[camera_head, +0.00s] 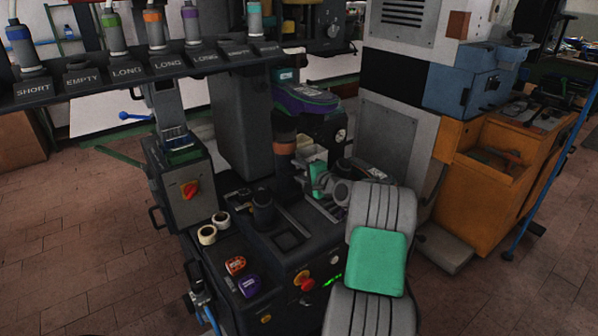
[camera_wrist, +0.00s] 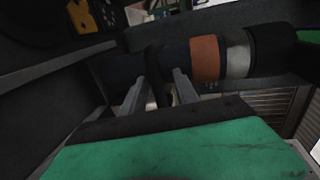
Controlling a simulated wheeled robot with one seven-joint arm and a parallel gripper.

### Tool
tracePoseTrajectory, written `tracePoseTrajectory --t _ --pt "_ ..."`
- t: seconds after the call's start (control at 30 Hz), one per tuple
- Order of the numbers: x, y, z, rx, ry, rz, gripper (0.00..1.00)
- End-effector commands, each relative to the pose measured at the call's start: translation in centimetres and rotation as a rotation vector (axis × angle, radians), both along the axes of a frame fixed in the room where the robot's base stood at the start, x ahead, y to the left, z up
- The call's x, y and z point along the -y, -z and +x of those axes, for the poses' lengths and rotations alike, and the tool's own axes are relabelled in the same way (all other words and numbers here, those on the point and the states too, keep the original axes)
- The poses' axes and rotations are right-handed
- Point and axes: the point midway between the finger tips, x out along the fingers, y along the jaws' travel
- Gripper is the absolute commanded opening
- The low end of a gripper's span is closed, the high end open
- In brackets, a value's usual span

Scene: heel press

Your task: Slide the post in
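A dark cylinder with an orange band and a silver band (camera_wrist: 205,57), likely the post, lies across the upper wrist view. In the head view its orange band (camera_head: 284,147) shows below a purple and green machine head (camera_head: 305,98). My gripper (camera_wrist: 160,80) has its two grey fingers apart, pointing at the cylinder's dark end. A narrow dark part shows between them; I see gaps beside it, and contact is unclear. In the head view my gripper's fingertips are hard to make out. A short black cylinder (camera_head: 263,209) stands on the press bed beside a square recess (camera_head: 289,240).
A labelled rack (camera_head: 150,72) with several banded posts and EMPTY places runs across the upper left. A grey control box (camera_head: 185,190) with a red knob stands at left. Two pale rings (camera_head: 214,229) lie on the bench. An orange cabinet (camera_head: 505,165) stands at right.

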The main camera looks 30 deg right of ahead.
Motion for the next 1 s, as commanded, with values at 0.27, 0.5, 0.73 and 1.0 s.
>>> tracePoseTrajectory --t 0.27,0.5,0.73,1.0 --pt "0.0 -0.1 -0.5 -0.001 0.000 0.001 0.36" --pt "0.2 -1.0 -4.9 -0.001 0.003 0.001 0.36" --pt "0.2 -1.5 -7.6 -0.001 0.000 0.001 0.36" --pt "0.2 -1.5 -7.6 -0.001 -0.001 0.001 0.36"
